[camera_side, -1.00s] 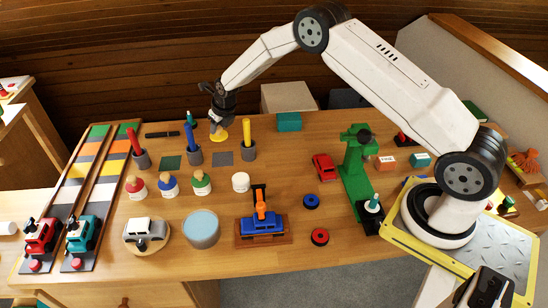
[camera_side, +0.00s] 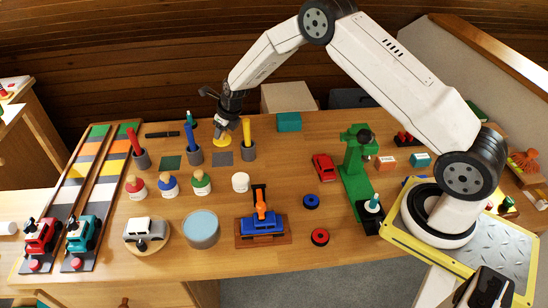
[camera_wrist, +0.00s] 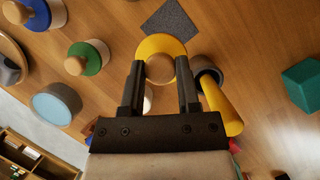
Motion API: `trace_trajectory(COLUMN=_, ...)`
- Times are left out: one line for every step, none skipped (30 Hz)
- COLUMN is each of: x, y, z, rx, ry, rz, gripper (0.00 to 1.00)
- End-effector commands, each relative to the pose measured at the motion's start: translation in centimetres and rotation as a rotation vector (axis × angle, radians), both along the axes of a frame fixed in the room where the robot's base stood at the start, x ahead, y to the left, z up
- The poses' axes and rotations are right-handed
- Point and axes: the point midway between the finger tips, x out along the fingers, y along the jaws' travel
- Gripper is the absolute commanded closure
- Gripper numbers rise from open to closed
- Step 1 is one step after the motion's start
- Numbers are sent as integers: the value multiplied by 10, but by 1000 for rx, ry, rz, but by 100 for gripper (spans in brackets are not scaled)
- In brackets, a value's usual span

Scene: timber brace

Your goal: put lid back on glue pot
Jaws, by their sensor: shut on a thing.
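My gripper (camera_wrist: 160,70) is shut on the wooden knob (camera_wrist: 160,68) of a yellow lid (camera_wrist: 158,44). In the side view the yellow lid (camera_side: 222,140) hangs below my gripper (camera_side: 219,127), between the blue and yellow sticks, near a dark grey square. A white pot (camera_side: 240,182) without a lid stands nearer the front and slightly right of the lid. In the wrist view the white pot (camera_wrist: 148,98) is mostly hidden behind the left finger.
A yellow stick (camera_side: 246,131) in a grey holder (camera_side: 248,151) stands close right of the lid; a blue stick (camera_side: 190,137) stands left. Pots with red (camera_side: 135,184), blue (camera_side: 168,180) and green (camera_side: 201,178) lids stand left of the white pot. A light-blue-topped cylinder (camera_side: 202,224) is in front.

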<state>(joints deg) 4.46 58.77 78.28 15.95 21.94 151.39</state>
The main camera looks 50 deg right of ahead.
Motion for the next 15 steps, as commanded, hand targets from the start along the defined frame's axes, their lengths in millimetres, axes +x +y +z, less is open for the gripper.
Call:
trace_trajectory(x=-3, y=1, z=1, rx=1, ry=0, rz=21, gripper=100)
trace_trajectory(x=-5, y=1, z=1, rx=0, ry=0, rz=38, gripper=100)
trace_trajectory(x=-8, y=2, z=0, rx=1, ry=0, rz=59, gripper=100)
trace_trajectory(x=-10, y=3, z=0, rx=1, ry=1, rz=74, gripper=100)
trace_trajectory(x=-12, y=3, z=0, rx=0, ry=1, rz=90, gripper=100)
trace_trajectory(x=-15, y=4, z=0, rx=1, ry=0, rz=110, gripper=100)
trace_trajectory(x=-17, y=5, z=0, rx=1, ry=0, rz=126, gripper=100)
trace_trajectory(x=-19, y=5, z=0, rx=1, ry=0, rz=142, gripper=100)
trace_trajectory(x=-22, y=6, z=0, rx=1, ry=0, rz=164, gripper=100)
trace_trajectory(x=-24, y=7, z=0, rx=1, ry=0, rz=181, gripper=100)
trace_trajectory(x=-26, y=8, z=0, rx=1, ry=0, rz=198, gripper=100)
trace_trajectory(x=-29, y=8, z=0, rx=1, ry=0, rz=220, gripper=100)
trace_trajectory(x=-31, y=9, z=0, rx=1, ry=0, rz=238, gripper=100)
trace_trajectory(x=-34, y=10, z=0, rx=1, ry=1, rz=256, gripper=100)
trace_trajectory(x=-36, y=11, z=1, rx=1, ry=0, rz=281, gripper=100)
